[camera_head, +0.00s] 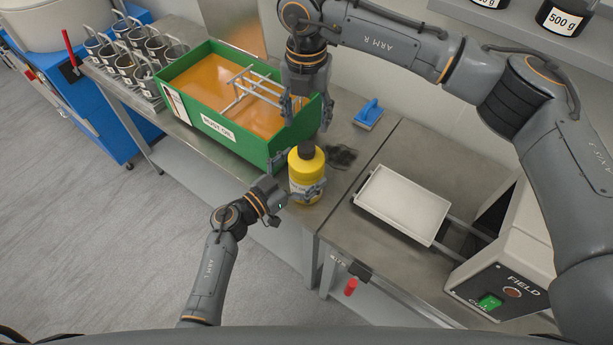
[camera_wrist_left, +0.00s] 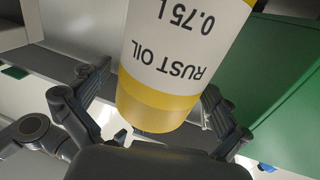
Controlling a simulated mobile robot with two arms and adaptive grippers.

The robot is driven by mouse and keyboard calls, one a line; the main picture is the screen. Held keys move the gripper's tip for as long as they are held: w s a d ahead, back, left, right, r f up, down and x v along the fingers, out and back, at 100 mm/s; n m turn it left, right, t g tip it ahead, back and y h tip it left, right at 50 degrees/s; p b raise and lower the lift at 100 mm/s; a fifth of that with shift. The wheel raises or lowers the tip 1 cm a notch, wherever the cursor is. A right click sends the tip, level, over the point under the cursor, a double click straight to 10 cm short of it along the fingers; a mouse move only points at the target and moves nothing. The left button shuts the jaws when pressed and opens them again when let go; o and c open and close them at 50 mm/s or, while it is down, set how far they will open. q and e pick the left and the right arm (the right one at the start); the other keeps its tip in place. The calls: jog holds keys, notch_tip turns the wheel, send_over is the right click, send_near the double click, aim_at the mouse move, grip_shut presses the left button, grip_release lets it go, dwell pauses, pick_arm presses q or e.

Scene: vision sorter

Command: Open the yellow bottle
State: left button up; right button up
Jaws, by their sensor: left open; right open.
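The yellow bottle (camera_head: 303,172) with a black cap (camera_head: 305,150) stands upright near the table's front edge. In the left wrist view its white label (camera_wrist_left: 190,45) reads "RUST OIL 0.75 L". The cap is on the bottle. My left gripper (camera_head: 302,188) is open, with its fingers on either side of the bottle; in the left wrist view the bottle lies between the spread fingers. I cannot tell whether they touch it. My right gripper (camera_head: 306,113) is open and empty, fingers pointing down, above and just behind the cap.
A green "RUST OIL" bin (camera_head: 230,140) with orange liquid and a wire rack (camera_head: 252,90) stands close left of the bottle. Metal cups (camera_head: 130,62) stand far left.

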aim_at(307, 146)
pick_arm(q)
jog(key=shift+c, duration=0.4)
grip_shut()
pick_arm(e)
jog(key=m, duration=0.7)
jog(key=shift+m, duration=0.4)
jog(key=m, duration=0.5)
jog(key=shift+m, duration=0.3)
jog(key=shift+f, duration=4)
